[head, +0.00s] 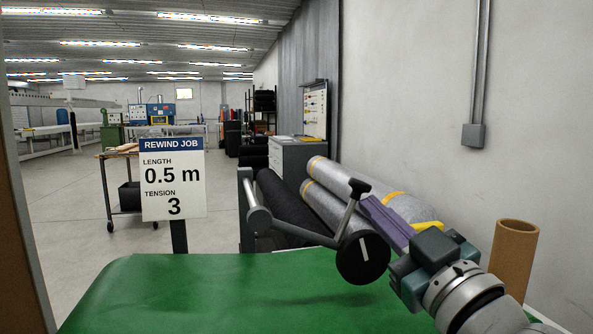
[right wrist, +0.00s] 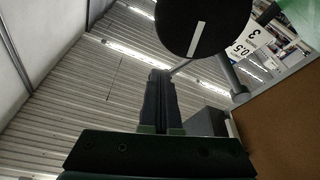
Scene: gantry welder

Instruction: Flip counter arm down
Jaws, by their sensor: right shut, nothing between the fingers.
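The counter arm is a grey bar (head: 300,228) running from a pivot at the left to a black wheel (head: 363,257) with a white stripe. A short grey handle (head: 350,210) with a black knob (head: 359,186) sticks up near the wheel. The wheel also shows at the top of the right wrist view (right wrist: 197,24), where it partly hides the grey bar. My right gripper (head: 369,203) is shut and empty, its purple-looking fingers close to the right of the handle. I cannot tell whether they touch it. My left gripper is not in view.
A green surface (head: 200,295) lies below the wheel. Wrapped rolls (head: 335,205) lie behind the arm. A brown cardboard tube (head: 514,255) stands at the right by the wall. A sign (head: 173,180) reads rewind job, length 0.5 m, tension 3.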

